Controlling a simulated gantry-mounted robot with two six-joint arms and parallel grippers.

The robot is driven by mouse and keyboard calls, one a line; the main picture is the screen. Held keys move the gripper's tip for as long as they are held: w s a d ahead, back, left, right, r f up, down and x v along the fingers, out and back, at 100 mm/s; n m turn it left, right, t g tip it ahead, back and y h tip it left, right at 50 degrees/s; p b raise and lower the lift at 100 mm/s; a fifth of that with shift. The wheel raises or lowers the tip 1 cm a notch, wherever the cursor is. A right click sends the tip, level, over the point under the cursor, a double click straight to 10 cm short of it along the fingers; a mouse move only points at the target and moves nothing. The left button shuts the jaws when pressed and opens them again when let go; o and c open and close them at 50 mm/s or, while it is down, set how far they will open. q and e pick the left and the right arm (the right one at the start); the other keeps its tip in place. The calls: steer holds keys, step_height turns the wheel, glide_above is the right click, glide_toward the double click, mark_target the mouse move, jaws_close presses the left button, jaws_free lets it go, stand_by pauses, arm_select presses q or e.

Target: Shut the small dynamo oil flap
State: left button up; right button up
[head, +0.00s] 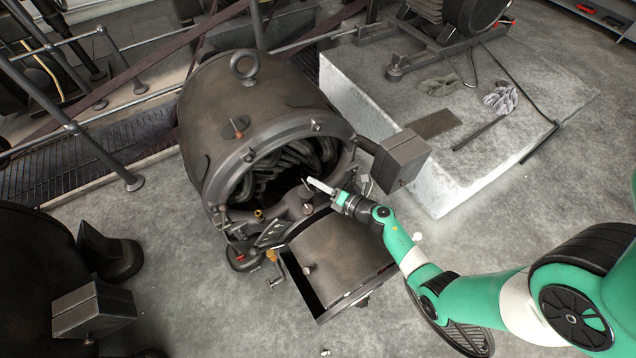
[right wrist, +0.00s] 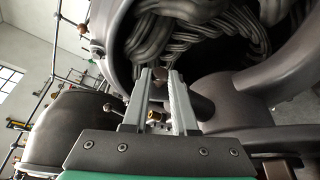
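The dynamo (head: 215,105) is a large dark drum with an open front end that shows thick coiled windings (head: 285,165). My right gripper (head: 310,182) reaches in from the right, its fingertips at the bearing arm across the front opening. In the right wrist view the two grey fingers (right wrist: 160,74) stand apart. A small dark round piece (right wrist: 160,76) shows between or just beyond the tips; it may be the oil flap, and I cannot tell if they touch it. A brass fitting (right wrist: 156,117) shows lower between the fingers. My left gripper is not in view.
A dark curved cover (head: 345,255) lies in front of the dynamo. A grey box (head: 400,158) juts out at its right side. A pale plinth (head: 450,185) with gloves (head: 500,98) stands behind right. Railings (head: 75,130) run at the left.

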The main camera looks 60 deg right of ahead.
jaws_close()
steer(key=shift+r, duration=0.1)
steer(key=shift+w+a+r+n+p, duration=0.1)
steer(key=shift+a+n+p, duration=0.1)
steer(key=shift+n+p, duration=0.3)
steer(key=shift+w+a+n+g+h+p, duration=0.3)
steer(key=shift+n+g+p, duration=0.25)
steer(key=shift+p, duration=0.5)
steer(key=shift+w+a+f+n+g+h+p, duration=0.15)
steer(key=shift+a+n+g+p, duration=0.1)
steer(key=shift+n+p, duration=0.2)
steer(key=shift+w+a+f+n+g+h+p, duration=0.15)
steer(key=shift+a+n+g+p, duration=0.15)
steer(key=shift+n, duration=0.2)
steer(key=shift+w+a+f+n+h+p, duration=0.1)
steer(key=shift+a+f+n+h+p, duration=0.05)
steer(key=shift+n+h+p, duration=0.3)
